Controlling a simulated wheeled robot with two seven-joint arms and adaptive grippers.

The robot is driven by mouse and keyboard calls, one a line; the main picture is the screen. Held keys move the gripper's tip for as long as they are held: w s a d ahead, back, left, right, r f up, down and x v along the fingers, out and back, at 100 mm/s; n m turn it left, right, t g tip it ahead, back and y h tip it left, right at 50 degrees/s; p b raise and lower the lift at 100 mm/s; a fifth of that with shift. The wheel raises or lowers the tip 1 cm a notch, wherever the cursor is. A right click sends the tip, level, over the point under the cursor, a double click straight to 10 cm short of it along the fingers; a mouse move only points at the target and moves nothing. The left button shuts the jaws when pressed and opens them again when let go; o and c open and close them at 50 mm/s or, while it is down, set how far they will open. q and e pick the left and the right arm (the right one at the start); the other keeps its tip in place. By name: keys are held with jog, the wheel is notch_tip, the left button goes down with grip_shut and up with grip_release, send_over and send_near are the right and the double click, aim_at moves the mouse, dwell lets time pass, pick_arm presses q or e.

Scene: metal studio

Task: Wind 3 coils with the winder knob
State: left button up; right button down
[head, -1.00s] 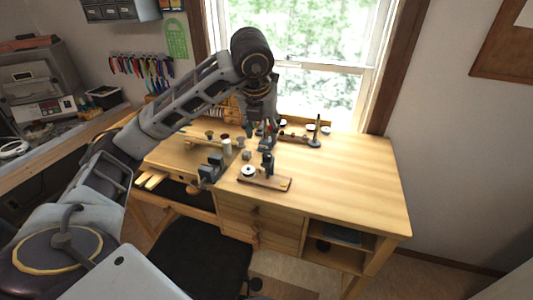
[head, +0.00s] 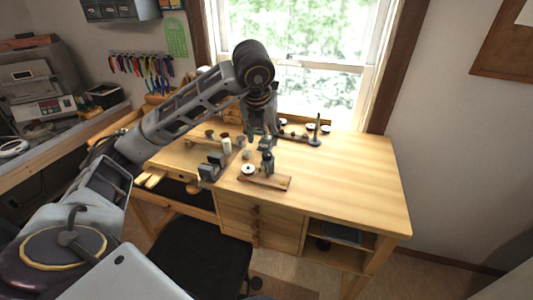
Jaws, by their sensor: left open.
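The coil winder is a small dark device on a wooden base (head: 280,183) near the front edge of the wooden workbench. Its dark upright (head: 267,163) stands on the base, and a pale round disc (head: 248,169) sits at the base's left end. The knob is too small to make out clearly. My left gripper (head: 264,138) is open and points down just above and behind the winder's upright. Nothing shows between its fingers, and I cannot tell whether it touches the winder. My right gripper is not in view.
A dark vise (head: 212,167) stands left of the winder. Small spools (head: 226,146) stand behind it. A dark upright post (head: 317,131) and pale discs (head: 310,126) are at the back. The right half of the workbench (head: 355,177) is clear.

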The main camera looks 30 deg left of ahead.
aim_at(267, 154)
pick_arm(q)
jog(key=shift+p+x, duration=0.4)
jog(key=shift+x, duration=5.05)
jog(key=shift+s, duration=0.1)
jog(key=shift+c, duration=0.2)
jog(key=c, duration=1)
